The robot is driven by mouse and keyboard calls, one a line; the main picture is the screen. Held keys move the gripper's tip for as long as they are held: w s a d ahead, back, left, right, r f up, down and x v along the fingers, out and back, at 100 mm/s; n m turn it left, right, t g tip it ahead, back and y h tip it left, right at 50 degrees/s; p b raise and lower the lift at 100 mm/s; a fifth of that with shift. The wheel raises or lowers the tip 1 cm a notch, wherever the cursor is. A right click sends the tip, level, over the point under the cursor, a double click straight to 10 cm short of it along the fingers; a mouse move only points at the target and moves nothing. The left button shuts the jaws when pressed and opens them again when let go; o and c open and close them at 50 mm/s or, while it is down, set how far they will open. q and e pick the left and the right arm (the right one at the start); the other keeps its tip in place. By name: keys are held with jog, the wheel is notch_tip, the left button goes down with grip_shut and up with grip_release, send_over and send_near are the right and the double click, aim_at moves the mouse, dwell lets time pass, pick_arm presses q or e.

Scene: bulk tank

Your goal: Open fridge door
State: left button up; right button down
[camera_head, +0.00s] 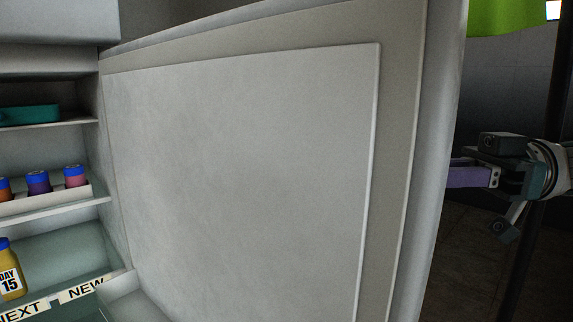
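The fridge door (240,180) stands open, and its pale inner panel fills the middle of the head view. Its free edge (440,160) runs nearly upright on the right. The fridge interior (60,165) shows at the left. My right gripper (468,174) is at the right, just past the door's free edge. Its purple finger points left at the door, and its tip is at or behind the edge. I cannot tell whether it touches the door or how far its fingers are apart. My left gripper is not in view.
Fridge shelves at the left hold a teal container (30,114), several small blue-capped bottles (38,182) and a yellow bottle (10,272). A dark pole (545,230) stands at the right, with a green thing (505,15) above. Dark floor shows behind my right arm.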

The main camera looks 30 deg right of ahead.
jog(key=shift+w+d, duration=0.15)
jog(key=c, duration=0.8)
grip_release()
jog(key=shift+o, duration=0.2)
jog(key=b+v, duration=0.2)
jog(key=v, duration=0.7)
jog(key=shift+s+d, duration=0.2)
jog(key=shift+d, duration=0.15)
jog(key=shift+r, duration=0.1)
